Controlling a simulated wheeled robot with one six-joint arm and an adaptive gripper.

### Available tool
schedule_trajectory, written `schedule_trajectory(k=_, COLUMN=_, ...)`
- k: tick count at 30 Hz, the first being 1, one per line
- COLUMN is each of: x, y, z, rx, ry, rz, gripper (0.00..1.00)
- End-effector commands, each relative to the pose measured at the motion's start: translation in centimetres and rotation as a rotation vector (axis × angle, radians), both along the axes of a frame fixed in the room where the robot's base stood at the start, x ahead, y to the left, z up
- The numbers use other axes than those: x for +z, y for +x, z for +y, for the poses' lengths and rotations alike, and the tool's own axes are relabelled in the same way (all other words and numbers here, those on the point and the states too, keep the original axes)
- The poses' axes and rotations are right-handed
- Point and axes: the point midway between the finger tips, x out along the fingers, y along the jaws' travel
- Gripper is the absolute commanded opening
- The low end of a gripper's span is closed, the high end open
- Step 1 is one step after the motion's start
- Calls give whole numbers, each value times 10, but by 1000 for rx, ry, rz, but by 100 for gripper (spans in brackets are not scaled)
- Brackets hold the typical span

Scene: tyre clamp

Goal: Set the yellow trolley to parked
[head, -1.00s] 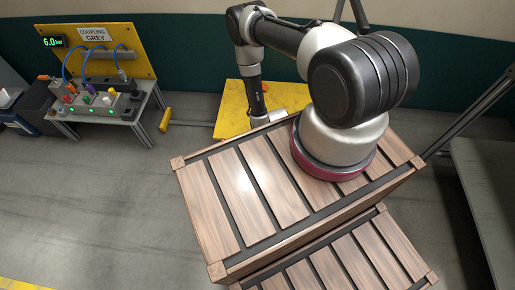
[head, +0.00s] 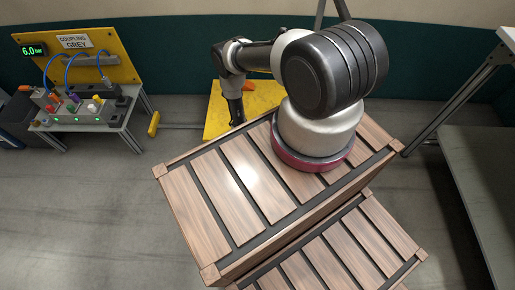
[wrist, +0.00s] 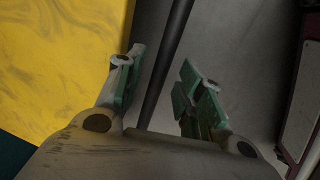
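The yellow trolley (head: 215,108) shows as a flat yellow top behind the wooden crate, which hides its near side. My arm reaches over the crate and its wrist end points down at the trolley's near edge. In the head view my gripper's fingers are not clearly seen. In the wrist view my gripper (wrist: 158,88) is open, its green-padded fingers apart. A yellow surface (wrist: 60,60), probably the trolley, fills the left of that view. A dark bar (wrist: 168,65) runs through the gap between the fingers; I cannot tell whether it lies between them or below.
A slatted wooden crate (head: 205,210) stands in front, with a lower one (head: 345,250) nearer. A coupling bench (head: 110,115) is left; a grey table (head: 480,180) is right. Floor at left is clear.

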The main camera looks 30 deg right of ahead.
Motion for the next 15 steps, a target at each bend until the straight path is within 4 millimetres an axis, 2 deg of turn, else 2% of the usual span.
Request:
schedule_trajectory(k=9, x=-4, y=1, z=0, rx=1, ry=0, rz=0, gripper=37)
schedule_trajectory(k=11, x=-4, y=1, z=0, rx=1, ry=0, rz=0, gripper=28)
schedule_trajectory(k=15, x=-4, y=1, z=0, rx=0, ry=1, rz=1, gripper=3)
